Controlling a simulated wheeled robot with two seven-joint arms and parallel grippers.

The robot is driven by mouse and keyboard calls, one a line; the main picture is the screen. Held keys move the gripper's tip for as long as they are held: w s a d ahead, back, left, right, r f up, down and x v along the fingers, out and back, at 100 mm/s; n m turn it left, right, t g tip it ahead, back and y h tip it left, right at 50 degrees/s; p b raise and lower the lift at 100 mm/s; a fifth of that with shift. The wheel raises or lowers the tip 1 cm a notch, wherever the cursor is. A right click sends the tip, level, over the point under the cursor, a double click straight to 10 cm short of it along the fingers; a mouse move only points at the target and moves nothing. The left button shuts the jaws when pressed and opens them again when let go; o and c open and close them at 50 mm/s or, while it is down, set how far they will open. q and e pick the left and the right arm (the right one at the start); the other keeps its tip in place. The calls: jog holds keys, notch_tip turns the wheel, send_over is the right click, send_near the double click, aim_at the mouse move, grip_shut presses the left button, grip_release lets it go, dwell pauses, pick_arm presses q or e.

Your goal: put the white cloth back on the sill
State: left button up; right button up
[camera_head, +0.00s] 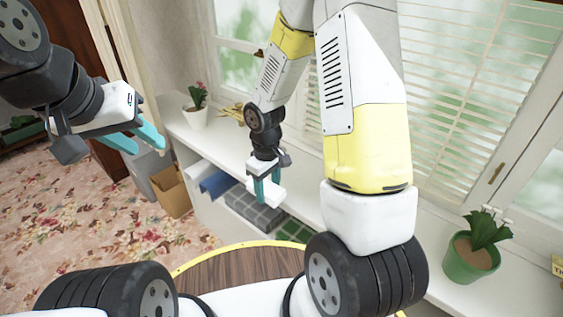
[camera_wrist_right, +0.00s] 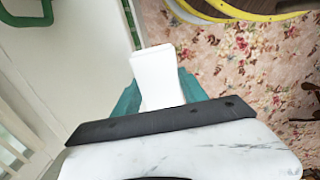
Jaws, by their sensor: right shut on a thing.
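The white cloth (camera_head: 262,193) is a small white folded piece held between the teal fingers of my right gripper (camera_head: 266,180). It also shows in the right wrist view (camera_wrist_right: 157,75), standing out past the fingertips. The white sill (camera_head: 222,139) runs under the windows; it is the pale surface at left in the wrist view (camera_wrist_right: 75,65). In the head view the cloth is near the sill's front edge; I cannot tell whether it touches. My left gripper (camera_head: 138,138) is open and empty, over the floor at left.
On the sill stand a white flower pot (camera_head: 196,116) and a green plant pot (camera_head: 470,260). Blue (camera_head: 217,183) and grey (camera_head: 253,211) folded items lie below the sill. A cardboard box (camera_head: 171,190) is on the floor. A yellow-rimmed round wooden table (camera_head: 235,270) is in front.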

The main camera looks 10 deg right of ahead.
send_over(287, 180)
jog(key=shift+s+a+f, duration=0.2)
jog(key=shift+s+f, duration=0.05)
jog(key=shift+f, duration=0.35)
jog(key=shift+w+d+f, duration=0.15)
jog(key=shift+f, duration=1.6)
jog(key=shift+f, duration=0.1)
jog(key=o, duration=1.3)
